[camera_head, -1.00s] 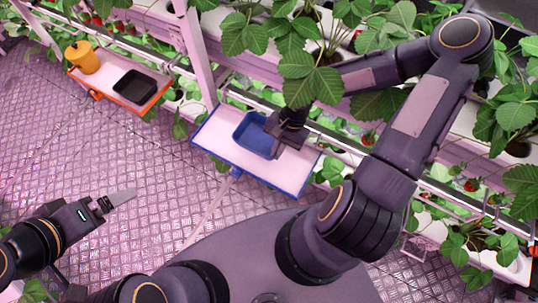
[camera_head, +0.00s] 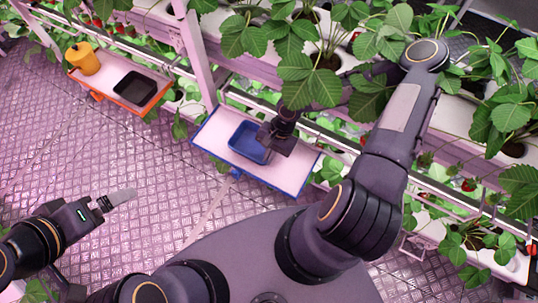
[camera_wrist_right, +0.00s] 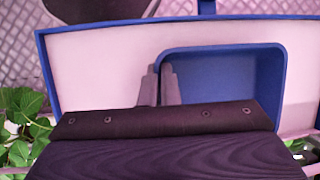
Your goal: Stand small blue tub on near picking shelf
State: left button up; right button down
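The small blue tub (camera_head: 247,143) is upright on or just over the white, blue-edged near shelf (camera_head: 214,126), around its middle; I cannot make out any gap below it. My right gripper (camera_head: 268,140) is at the tub's right side in the head view. In the right wrist view the two fingers (camera_wrist_right: 160,86) are close together with the left wall of the tub (camera_wrist_right: 225,80) between them, one inside and one outside. The shelf (camera_wrist_right: 100,60) shows beside it. My left gripper (camera_head: 121,197) is far off at lower left, seen side-on, its opening unclear.
Strawberry plants (camera_head: 310,80) hang over the back of the blue-edged shelf. An upright post (camera_head: 198,60) stands behind it. The shelf's right end is bare.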

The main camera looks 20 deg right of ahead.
jog(key=c, duration=1.7)
grip_release()
jog(key=v, duration=1.1)
jog(key=s+r+n+t, duration=0.2)
jog(key=s+r+n, duration=0.1)
jog(key=r, duration=0.3)
jog(key=s+r+n+t, duration=0.2)
jog(key=s+r+t, duration=0.1)
jog(key=s+r, duration=0.3)
jog(key=s+r+n+t, duration=0.2)
jog(key=s+r+n, duration=0.1)
jog(key=s+r, duration=0.2)
jog(key=shift+s+d+r+n, duration=0.1)
jog(key=shift+r+n, duration=0.05)
jog(key=shift+r, duration=0.55)
jog(key=shift+d+r+n, duration=0.15)
jog(key=shift+r, duration=0.55)
